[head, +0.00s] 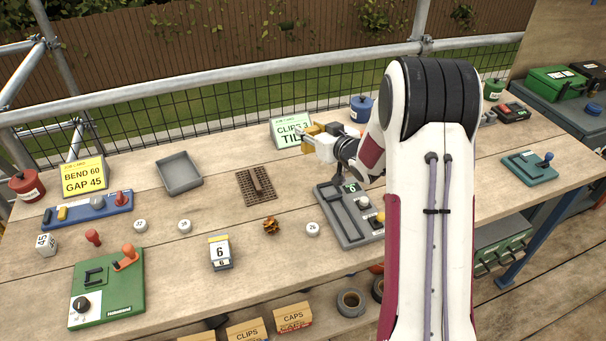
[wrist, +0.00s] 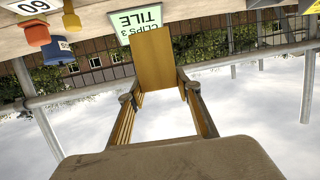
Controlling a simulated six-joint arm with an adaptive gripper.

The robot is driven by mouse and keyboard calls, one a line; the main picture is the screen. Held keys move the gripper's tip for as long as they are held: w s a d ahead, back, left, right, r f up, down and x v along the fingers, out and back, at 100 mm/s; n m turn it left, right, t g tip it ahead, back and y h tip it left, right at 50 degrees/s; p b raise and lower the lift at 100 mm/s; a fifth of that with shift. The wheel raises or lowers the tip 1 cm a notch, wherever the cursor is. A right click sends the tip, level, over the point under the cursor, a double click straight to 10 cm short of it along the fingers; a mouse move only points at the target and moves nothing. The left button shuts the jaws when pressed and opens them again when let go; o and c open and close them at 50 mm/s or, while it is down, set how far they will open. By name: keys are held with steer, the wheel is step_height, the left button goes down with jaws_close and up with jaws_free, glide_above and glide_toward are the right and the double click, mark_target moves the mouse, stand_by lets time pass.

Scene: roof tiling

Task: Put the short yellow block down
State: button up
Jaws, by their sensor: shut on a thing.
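The short yellow block (wrist: 157,62) is between the two fingers of my gripper (wrist: 159,92) in the wrist view, with a flat orange-yellow face showing. In the head view the block (head: 313,129) is a small yellow patch at the gripper (head: 308,142), partly covered by the fingers and wrist. My gripper is shut on it near the back of the bench, just in front of the green-edged CLIPS 3 TILE sign (head: 291,130). I cannot tell whether the block touches the bench.
A grey device with a slot (head: 348,217) stands nearer on the bench (head: 205,220). A blue pot (head: 361,108) is right of the sign. A brown ribbed plate (head: 257,187) and empty grey tray (head: 179,174) lie left. Bare wood lies between them.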

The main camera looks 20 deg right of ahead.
steer(key=shift+w+a+f+m+h, duration=0.15)
steer(key=shift+w+a+m+h, duration=0.25)
steer(key=shift+w+h, duration=0.2)
steer(key=shift+w+a+f+m+h, duration=0.1)
steer(key=shift+w+a+m+h, duration=0.2)
steer(key=shift+w+m+h, duration=0.25)
step_height(320, 180, down, 6)
stand_by(0.5)
steer(key=shift+f, duration=0.2)
steer(key=shift+f, duration=1.8)
steer(key=shift+f, duration=0.15)
steer(key=o, duration=1)
